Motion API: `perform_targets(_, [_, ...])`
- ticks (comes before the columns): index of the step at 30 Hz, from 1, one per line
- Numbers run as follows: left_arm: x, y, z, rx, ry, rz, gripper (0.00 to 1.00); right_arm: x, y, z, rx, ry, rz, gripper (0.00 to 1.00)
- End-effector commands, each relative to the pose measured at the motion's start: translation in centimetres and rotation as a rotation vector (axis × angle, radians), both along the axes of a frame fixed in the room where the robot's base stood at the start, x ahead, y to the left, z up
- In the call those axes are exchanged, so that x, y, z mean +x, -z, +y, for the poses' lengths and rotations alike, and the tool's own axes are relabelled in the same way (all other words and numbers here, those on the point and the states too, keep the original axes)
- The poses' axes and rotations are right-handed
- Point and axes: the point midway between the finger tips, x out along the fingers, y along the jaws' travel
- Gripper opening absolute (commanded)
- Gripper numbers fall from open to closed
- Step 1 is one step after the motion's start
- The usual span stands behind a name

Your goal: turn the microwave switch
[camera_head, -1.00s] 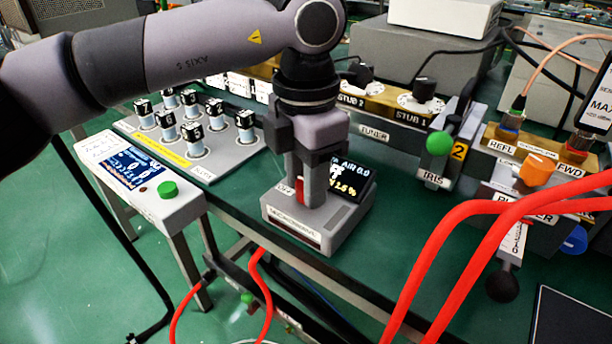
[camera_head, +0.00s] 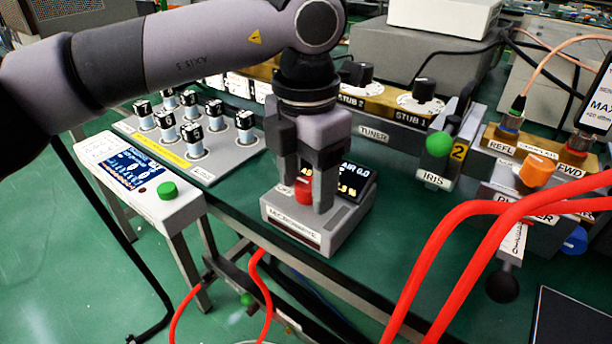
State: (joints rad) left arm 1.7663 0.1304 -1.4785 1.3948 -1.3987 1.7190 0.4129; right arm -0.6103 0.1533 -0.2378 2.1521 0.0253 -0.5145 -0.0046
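The microwave switch is a red knob (camera_head: 303,191) on top of a small grey box (camera_head: 285,228) with a label on its front, at the front edge of the green bench. My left gripper (camera_head: 311,192) points straight down over the box. Its two fingers stand on either side of the red knob and look closed on it. The fingers hide part of the knob. A small dark display (camera_head: 354,182) with yellow and white digits sits on the box behind the right finger, partly covered. My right gripper is not in view.
A panel of black-capped knobs (camera_head: 193,138) and a control box with a green button (camera_head: 168,190) stand to the left. A green-balled lever (camera_head: 439,144) and an orange knob (camera_head: 537,169) are to the right. Thick red hoses (camera_head: 437,235) arch across the right front.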

Motion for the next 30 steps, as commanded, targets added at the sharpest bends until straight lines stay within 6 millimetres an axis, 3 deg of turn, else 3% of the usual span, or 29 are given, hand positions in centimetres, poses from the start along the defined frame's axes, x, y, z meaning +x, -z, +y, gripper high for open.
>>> perform_targets(8, [0.0,-0.3,0.0,-0.001,0.001,-0.001,0.60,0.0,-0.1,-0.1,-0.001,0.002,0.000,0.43])
perform_targets(13, [0.0,-1.9,0.0,0.000,0.002,-0.001,0.60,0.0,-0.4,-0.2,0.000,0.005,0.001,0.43])
perform_targets(22, [0.0,-6.6,0.0,0.000,0.000,-0.001,0.60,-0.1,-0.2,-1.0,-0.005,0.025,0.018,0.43])
perform_targets(30, [0.0,-7.2,0.0,0.000,0.001,0.000,0.60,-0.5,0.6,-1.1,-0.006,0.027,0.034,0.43])
